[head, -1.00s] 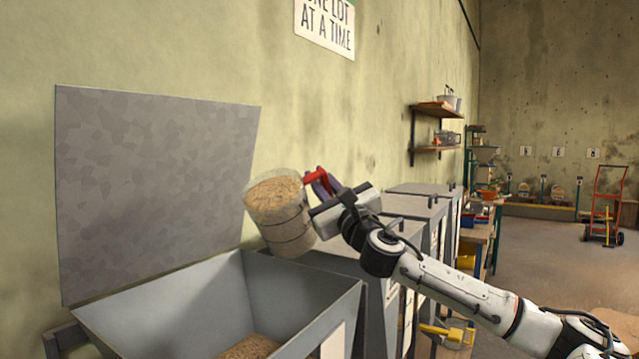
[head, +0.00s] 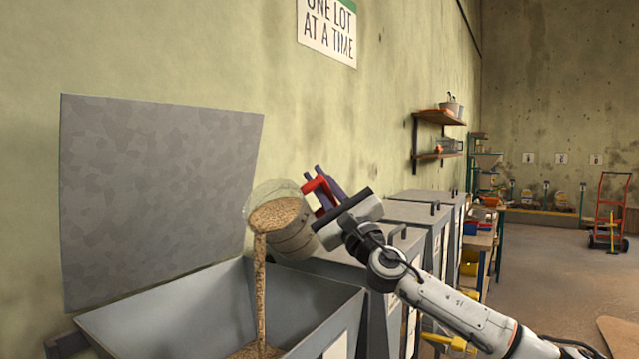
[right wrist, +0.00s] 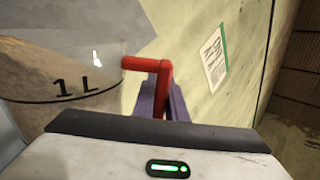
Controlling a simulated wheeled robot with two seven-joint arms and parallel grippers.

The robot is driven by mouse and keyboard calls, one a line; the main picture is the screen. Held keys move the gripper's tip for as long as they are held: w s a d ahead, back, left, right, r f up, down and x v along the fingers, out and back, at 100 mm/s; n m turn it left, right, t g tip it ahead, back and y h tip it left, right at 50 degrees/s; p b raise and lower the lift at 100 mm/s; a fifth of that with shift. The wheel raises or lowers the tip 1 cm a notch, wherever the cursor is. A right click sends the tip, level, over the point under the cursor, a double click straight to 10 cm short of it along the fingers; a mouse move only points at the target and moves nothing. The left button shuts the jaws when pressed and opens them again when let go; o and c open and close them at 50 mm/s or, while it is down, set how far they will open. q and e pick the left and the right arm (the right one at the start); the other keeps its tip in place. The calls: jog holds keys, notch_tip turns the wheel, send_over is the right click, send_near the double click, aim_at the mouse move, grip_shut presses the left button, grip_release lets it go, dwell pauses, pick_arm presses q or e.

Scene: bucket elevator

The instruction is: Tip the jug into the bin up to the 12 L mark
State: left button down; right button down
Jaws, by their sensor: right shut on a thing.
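The clear jug (head: 290,235) is tilted to the left over the open grey bin (head: 190,306), and a stream of grain (head: 260,290) falls from its lip into the bin. Grain also lies at the bin's bottom, partly hidden by the front wall. My right gripper (head: 322,190) is shut on the jug's red handle (head: 318,187). In the right wrist view the jug (right wrist: 60,80) shows a "1 L" line, and its red handle (right wrist: 150,66) is between the purple fingers. I cannot see the 12 L mark. My left gripper is not in view.
The bin's raised lid (head: 160,190) stands against the wall behind it. Closed grey bins (head: 410,215) stand in a row to the right. A wall shelf (head: 438,115) and a red hand truck (head: 612,210) are farther back. The floor at right is open.

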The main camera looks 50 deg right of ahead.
jog(key=shift+s+a+r+n+t+y, duration=0.2)
jog(key=shift+a+r+n+t+y, duration=0.15)
jog(key=shift+n, duration=0.25)
jog(key=shift+s+a+f+n+t+y+b, duration=0.1)
jog(key=shift+a+n+t+y+b, duration=0.25)
jog(key=shift+n+t+y+b, duration=0.35)
jog(key=shift+s+a+n+y, duration=0.15)
jog(key=shift+n+y, duration=0.1)
jog(key=shift+n, duration=0.35)
jog(key=shift+a+n+y, duration=0.35)
jog(key=shift+n+y, duration=0.05)
jog(key=shift+n, duration=0.1)
jog(key=shift+a+f+y, duration=0.1)
jog(key=shift+y, duration=0.2)
jog(key=shift+n, duration=0.3)
jog(key=shift+s+a+n+t+y+b, duration=0.1)
jog(key=shift+a+n+t+y+b, duration=0.25)
jog(key=shift+b, duration=0.6)
jog(key=shift+a+n+t+y+b, duration=0.1)
jog(key=shift+n+y+b, duration=0.4)
jog(key=shift+b, duration=0.4)
jog(key=shift+a+f+b, duration=0.1)
jog(key=shift+f+b, duration=0.05)
jog(key=shift+b, duration=0.15)
jog(key=shift+n+y+b, duration=0.25)
jog(key=shift+b, duration=0.05)
